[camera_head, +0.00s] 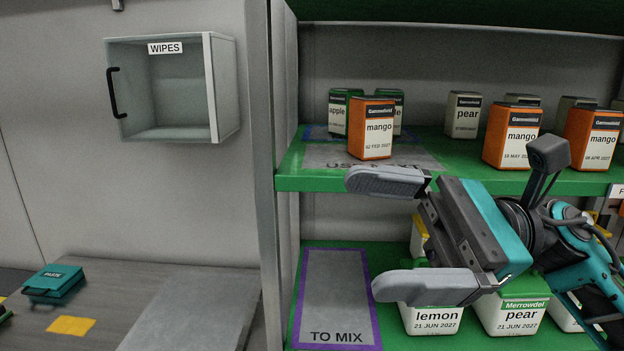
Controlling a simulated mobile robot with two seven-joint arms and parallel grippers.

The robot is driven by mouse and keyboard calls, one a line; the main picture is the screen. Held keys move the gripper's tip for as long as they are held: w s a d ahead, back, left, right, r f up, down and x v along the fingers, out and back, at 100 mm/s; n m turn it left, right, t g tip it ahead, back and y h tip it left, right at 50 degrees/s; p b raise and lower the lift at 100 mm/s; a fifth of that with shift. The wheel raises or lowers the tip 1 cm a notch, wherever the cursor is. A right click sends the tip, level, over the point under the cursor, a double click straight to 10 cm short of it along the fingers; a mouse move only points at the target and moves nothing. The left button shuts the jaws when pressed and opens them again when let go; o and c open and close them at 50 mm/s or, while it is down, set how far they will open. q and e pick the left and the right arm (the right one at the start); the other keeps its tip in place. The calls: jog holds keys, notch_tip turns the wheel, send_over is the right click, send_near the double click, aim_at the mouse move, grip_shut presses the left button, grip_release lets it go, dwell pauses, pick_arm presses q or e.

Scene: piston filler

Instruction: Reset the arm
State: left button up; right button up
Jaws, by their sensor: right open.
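My right gripper (380,232) reaches in from the right in front of the shelves. Its two grey fingers are spread apart, one above the other, and point left. Nothing is between them. It hangs in front of the gap between the upper green shelf (460,180) and the lower shelf, apart from the orange mango carton (372,136) above it. The lower finger overlaps the lemon container (433,320) in the view; I cannot tell how far apart they are. My left gripper is not in view.
More mango cartons (512,136) and a pear carton (463,115) stand on the upper shelf. A pear container (512,310) stands below. The TO MIX mat (335,290) is bare. A clear WIPES box (222,90) hangs left. A teal PASTE item (54,282) lies on the counter.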

jog(key=w+d+f+m+t+h, duration=0.25)
jog(key=w+f+m+t, duration=0.35)
jog(key=m+t, duration=0.8)
jog(key=w+d+f+m+t+h, duration=0.25)
jog(key=w+f+m+t, duration=0.4)
jog(key=m, duration=1.45)
jog(key=s+d+f+m+t+h, duration=0.1)
jog(key=d+f+m+h, duration=0.1)
jog(key=f+m+h, duration=0.35)
jog(key=s+d+f+m+t+h, duration=0.1)
jog(key=d+f+m+h, duration=0.1)
jog(key=f+m, duration=0.5)
jog(key=s+d+f+m+g+h, duration=0.1)
jog(key=s+f+m+g+h, duration=0.1)
jog(key=s+f+m+g, duration=0.2)
jog(key=s+d+f+m+g+h, duration=0.1)
jog(key=s+f+m+g+h, duration=0.2)
jog(key=f, duration=1.6)
jog(key=s+m+g, duration=0.1)
jog(key=s+m, duration=0.3)
jog(key=s, duration=0.3)
